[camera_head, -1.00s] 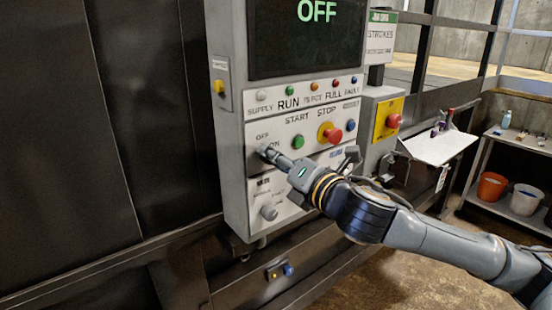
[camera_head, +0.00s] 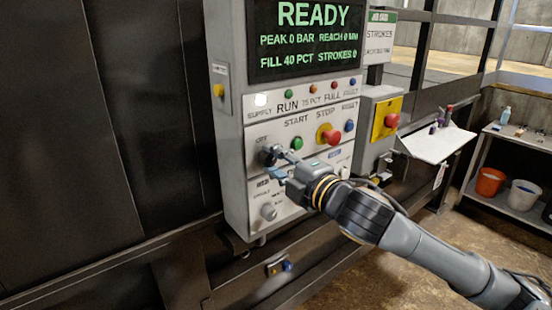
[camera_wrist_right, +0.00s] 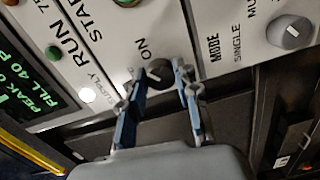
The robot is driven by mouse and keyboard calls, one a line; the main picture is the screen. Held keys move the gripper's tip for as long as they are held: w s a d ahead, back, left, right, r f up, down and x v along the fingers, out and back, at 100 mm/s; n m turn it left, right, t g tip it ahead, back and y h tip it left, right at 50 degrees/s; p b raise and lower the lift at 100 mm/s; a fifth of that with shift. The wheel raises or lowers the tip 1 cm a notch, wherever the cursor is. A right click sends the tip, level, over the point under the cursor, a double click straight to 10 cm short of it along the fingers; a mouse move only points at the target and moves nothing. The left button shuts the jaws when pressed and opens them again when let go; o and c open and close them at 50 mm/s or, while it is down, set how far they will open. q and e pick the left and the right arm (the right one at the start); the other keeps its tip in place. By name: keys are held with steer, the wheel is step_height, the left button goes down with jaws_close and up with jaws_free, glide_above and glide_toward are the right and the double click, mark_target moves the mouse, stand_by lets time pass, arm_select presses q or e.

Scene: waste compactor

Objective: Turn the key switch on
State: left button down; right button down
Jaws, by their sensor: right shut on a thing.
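The key switch (camera_head: 267,155) is a dark round knob at the left of the control panel, beside the OFF and ON labels. In the right wrist view the dark knob (camera_wrist_right: 159,73) sits between my right fingertips, with the ON label close by. My right gripper (camera_head: 274,160) is at the panel with its fingers shut on the key switch; it also shows in the wrist view (camera_wrist_right: 157,88). The display (camera_head: 308,35) reads READY in green. The supply lamp (camera_head: 261,100) is lit white. My left gripper is not in view.
A green start button (camera_head: 297,143), a red stop button (camera_head: 333,138) and a blue button (camera_head: 349,125) are right of the switch. A mode knob (camera_head: 269,211) is below. A red emergency button (camera_head: 392,121) sits on a yellow plate. Buckets stand on a shelf far right.

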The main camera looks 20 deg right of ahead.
steer(key=shift+r+m, duration=0.1)
steer(key=shift+m, duration=1)
steer(key=c, duration=1.3)
jaws_free()
steer(key=o, duration=0.3)
steer(key=shift+w, duration=0.1)
steer(key=shift+a, duration=0.1)
